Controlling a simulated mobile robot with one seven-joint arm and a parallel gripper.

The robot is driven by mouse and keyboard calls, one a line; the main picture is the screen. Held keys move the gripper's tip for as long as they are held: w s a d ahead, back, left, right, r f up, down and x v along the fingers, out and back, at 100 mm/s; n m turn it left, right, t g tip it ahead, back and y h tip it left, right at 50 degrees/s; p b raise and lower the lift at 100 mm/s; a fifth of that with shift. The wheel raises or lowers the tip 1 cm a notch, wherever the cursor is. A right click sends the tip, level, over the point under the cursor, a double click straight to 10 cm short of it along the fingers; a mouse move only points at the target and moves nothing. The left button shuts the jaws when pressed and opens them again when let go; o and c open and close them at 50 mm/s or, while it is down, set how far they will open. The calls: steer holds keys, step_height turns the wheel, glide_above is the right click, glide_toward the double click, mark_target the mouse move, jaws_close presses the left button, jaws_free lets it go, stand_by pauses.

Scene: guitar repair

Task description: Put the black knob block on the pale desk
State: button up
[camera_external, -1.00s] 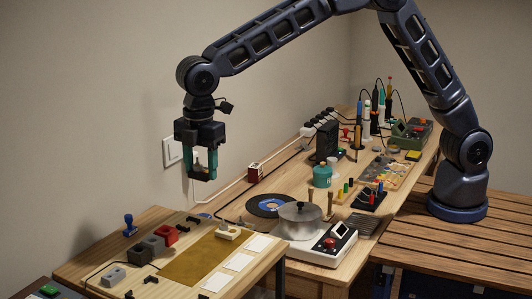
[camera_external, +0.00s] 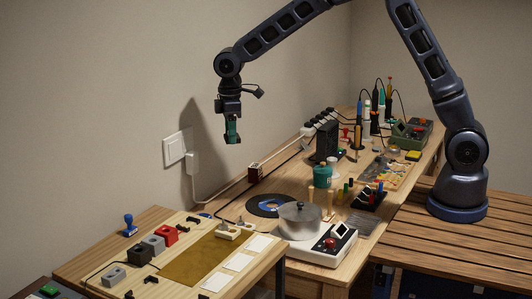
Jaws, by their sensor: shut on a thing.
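My gripper (camera_external: 232,133) hangs from the arm, pointing down, high in front of the wall. Its teal fingers show nearly edge-on. They are shut on a small dark piece, the black knob block (camera_external: 233,140), at the fingertips. The fingers hide most of it, and its knob cannot be made out. The pale desk (camera_external: 183,286) stands at the lower left, below and to the left of my gripper. The held block is well clear of every surface.
The pale desk holds a dark block (camera_external: 138,255), grey blocks, a red block (camera_external: 165,235), a blue stamp (camera_external: 129,225), a brown mat (camera_external: 205,260) and white cards. A pot (camera_external: 300,218) and a record (camera_external: 268,205) sit on the workbench. A plug and cable hang by the wall.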

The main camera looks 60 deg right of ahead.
steer(key=d+f+m, duration=0.2)
steer(key=d+m, duration=0.2)
steer(key=d, duration=1.1)
steer(key=m, duration=0.4)
glide_above(290, 183)
step_height(290, 183, down, 3)
step_height(290, 183, down, 20)
steer(key=shift+s+a+r, duration=0.1)
steer(key=shift+a+r, duration=0.05)
steer(key=shift+r, duration=0.05)
steer(key=shift+f, duration=0.1)
steer(key=o, duration=1)
steer(key=shift+c, duration=0.2)
